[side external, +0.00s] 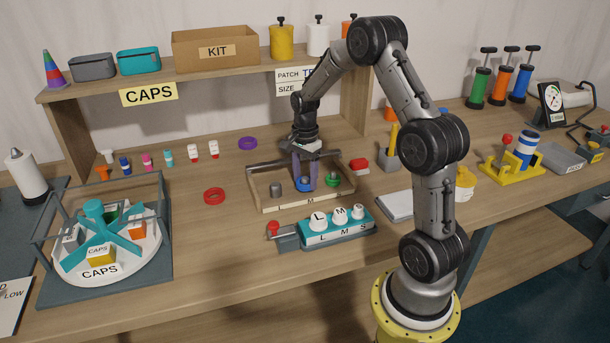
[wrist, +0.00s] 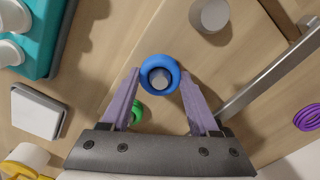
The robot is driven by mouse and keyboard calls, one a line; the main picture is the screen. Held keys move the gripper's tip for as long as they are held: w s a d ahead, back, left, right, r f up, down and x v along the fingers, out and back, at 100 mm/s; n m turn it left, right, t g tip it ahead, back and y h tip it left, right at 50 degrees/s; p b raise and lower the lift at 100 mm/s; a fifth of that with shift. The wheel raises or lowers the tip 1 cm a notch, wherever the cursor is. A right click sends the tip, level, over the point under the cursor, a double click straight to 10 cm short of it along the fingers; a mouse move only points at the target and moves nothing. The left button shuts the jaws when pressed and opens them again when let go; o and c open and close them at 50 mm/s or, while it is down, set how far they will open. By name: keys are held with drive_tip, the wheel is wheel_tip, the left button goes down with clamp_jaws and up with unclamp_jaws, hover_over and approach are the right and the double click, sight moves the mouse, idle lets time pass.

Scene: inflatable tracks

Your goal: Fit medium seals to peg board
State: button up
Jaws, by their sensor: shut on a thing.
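The peg board (side external: 269,206) is a light wooden tray with a metal rail and several pegs; an M shows on its front edge. My gripper (side external: 304,180) reaches down over its middle. In the wrist view its purple fingers (wrist: 160,82) are shut on a blue seal (wrist: 160,74). The top of a grey peg (wrist: 160,78) shows through the seal's hole; how far down the seal sits is unclear. A green seal (side external: 333,181) lies at the right peg, partly behind a finger in the wrist view. The left grey peg (side external: 275,187) is bare.
A red seal (side external: 214,195) and a purple seal (side external: 247,143) lie on the bench, left of and behind the board. A teal block (side external: 322,237) with white L, M, S domes stands in front. The caps carousel (side external: 68,272) is at left. Bench left of the board is mostly clear.

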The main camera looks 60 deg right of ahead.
drive_tip(key=shift+f, duration=0.3)
drive_tip(key=o, duration=1.4)
drive_tip(key=shift+r, duration=0.1)
wheel_tip(320, 180, up, 14)
drive_tip(key=shift+f, duration=0.2)
